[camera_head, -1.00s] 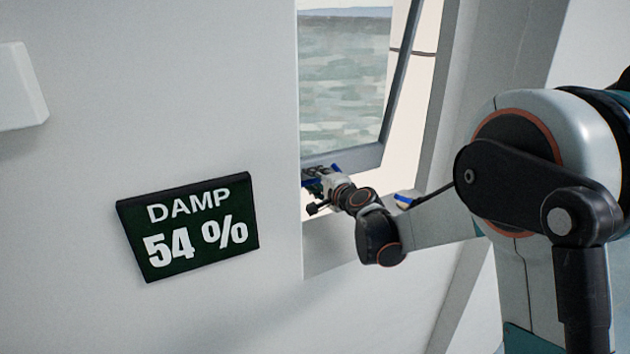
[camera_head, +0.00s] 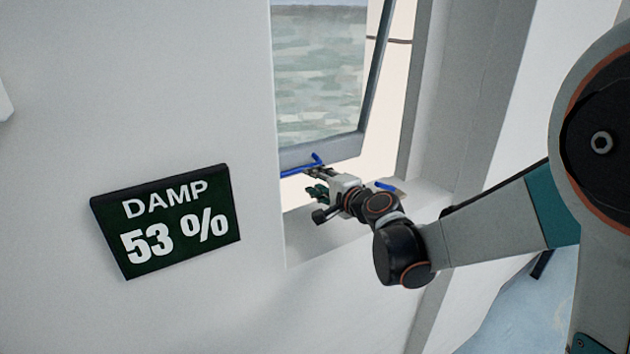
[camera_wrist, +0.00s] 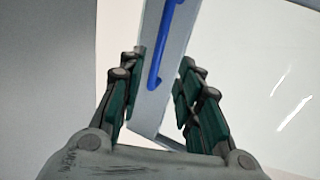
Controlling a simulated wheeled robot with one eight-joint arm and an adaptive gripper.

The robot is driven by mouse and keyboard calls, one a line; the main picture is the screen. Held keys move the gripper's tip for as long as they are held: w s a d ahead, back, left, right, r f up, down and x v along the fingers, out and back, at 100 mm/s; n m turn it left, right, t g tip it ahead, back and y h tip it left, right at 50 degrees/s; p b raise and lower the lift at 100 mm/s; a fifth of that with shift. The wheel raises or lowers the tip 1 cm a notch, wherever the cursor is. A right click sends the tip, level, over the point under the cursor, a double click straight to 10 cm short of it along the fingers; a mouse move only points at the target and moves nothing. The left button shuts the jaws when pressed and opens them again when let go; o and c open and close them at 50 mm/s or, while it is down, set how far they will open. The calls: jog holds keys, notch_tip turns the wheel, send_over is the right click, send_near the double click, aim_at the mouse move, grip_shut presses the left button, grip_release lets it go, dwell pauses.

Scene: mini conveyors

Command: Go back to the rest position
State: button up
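My gripper (camera_head: 314,180) is in front of the lower edge of the tilted-open window (camera_head: 322,150). The window's blue handle (camera_head: 300,170) is just above and beyond my fingertips. In the wrist view my gripper (camera_wrist: 161,64) has its two green-padded fingers spread apart with nothing held. The blue handle (camera_wrist: 157,78) shows beyond and between the fingers there, on the grey window frame (camera_wrist: 150,119). The fingers appear clear of the handle.
A dark panel (camera_head: 170,220) on the wall reads "DAMP 53 %". A small blue piece (camera_head: 385,186) sits at the window sill (camera_head: 425,196), close behind my wrist. The white wall (camera_head: 140,80) fills the left. Blue-grey floor (camera_head: 520,310) shows at lower right.

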jog(key=shift+s+d, duration=0.2)
jog(key=shift+s, duration=0.1)
jog(key=s+d+n, duration=0.1)
jog(key=s, duration=0.1)
jog(key=s+d+n+g+h+b, duration=0.1)
jog(key=s+d, duration=0.1)
jog(key=s, duration=0.1)
jog(key=s+d+n+b, duration=0.1)
jog(key=s+n, duration=0.1)
jog(key=shift+s+d+r+g+h, duration=0.15)
jog(key=shift+s+g+h, duration=0.15)
jog(key=shift+s+g, duration=0.1)
jog(key=s+d+f+n+g+h+b, duration=0.1)
jog(key=s+d+f+n+h+b, duration=0.1)
jog(key=s+d, duration=0.4)
jog(key=s+d+f+n+g+h+b, duration=0.1)
jog(key=s+d+f, duration=0.4)
jog(key=s, duration=0.6)
jog(key=s+d+f+n+g+h+b, duration=0.2)
jog(key=s+d+f+n+h+b, duration=0.1)
jog(key=s+d, duration=0.4)
jog(key=shift+s+f+n+h, duration=0.55)
jog(key=shift+s+n+h, duration=0.05)
jog(key=shift+s, duration=0.5)
jog(key=shift+a, duration=0.15)
